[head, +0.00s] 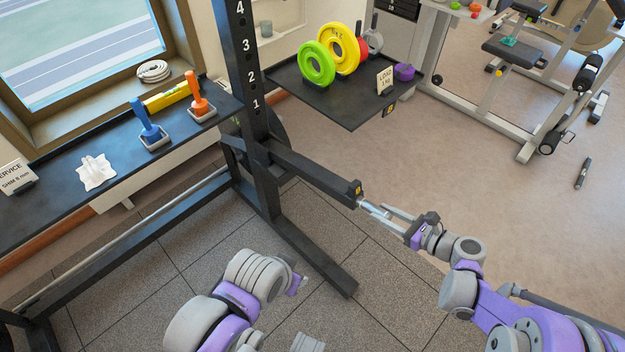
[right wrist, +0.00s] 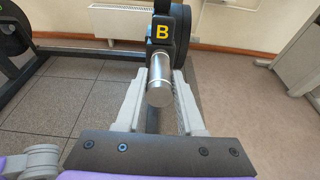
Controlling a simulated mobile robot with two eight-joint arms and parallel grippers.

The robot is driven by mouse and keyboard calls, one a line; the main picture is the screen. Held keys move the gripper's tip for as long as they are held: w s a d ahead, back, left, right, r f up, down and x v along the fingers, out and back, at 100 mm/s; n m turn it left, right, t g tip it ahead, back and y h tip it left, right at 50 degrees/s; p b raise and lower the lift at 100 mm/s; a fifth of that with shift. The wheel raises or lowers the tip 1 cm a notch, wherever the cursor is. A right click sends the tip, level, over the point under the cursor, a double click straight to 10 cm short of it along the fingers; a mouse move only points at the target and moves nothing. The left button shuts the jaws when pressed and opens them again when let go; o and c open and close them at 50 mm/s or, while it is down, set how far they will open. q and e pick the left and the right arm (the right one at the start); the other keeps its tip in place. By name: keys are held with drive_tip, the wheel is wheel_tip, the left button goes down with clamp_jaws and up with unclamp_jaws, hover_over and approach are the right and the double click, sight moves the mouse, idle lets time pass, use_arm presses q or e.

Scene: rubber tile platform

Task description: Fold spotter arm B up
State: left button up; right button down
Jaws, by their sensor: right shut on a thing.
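Spotter arm B (head: 315,175) is a black bar that juts out from the black rack upright (head: 245,60) and slopes toward me. Its end carries a yellow B label, which also shows on spotter arm B in the right wrist view (right wrist: 162,32). A silver cylindrical handle (right wrist: 160,82) sticks out of that end. My right gripper (head: 384,213) is shut on the handle, with one finger on each side of it in the right wrist view (right wrist: 160,95). My left arm is low in the head view, and its gripper's fingers cannot be made out clearly.
A black shelf (head: 345,108) with coloured plates stands behind the rack. A bench (head: 35,215) with blue and orange tools runs along the left. The rack's black foot (head: 320,265) lies on the tiles below the arm. Space above spotter arm B looks clear beside the shelf.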

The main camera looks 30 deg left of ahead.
use_arm(q)
wheel_tip(320, 180, up, 8)
drive_tip(key=p, duration=0.7)
use_arm(e)
drive_tip(key=w+a+r, duration=0.1)
drive_tip(key=a+r, duration=0.3)
drive_tip(key=r, duration=0.9)
drive_tip(key=shift+w+a, duration=0.15)
drive_tip(key=shift+w, duration=0.1)
use_arm(q)
wheel_tip(320, 180, up, 7)
drive_tip(key=w+p, duration=0.1)
drive_tip(key=p, duration=0.5)
drive_tip(key=shift+f+t, duration=0.2)
drive_tip(key=shift+t, duration=0.1)
use_arm(e)
drive_tip(key=w+a+r, duration=0.2)
drive_tip(key=a+r, duration=0.5)
drive_tip(key=r, duration=0.4)
drive_tip(key=shift+w+a, duration=0.2)
drive_tip(key=shift+a, duration=0.1)
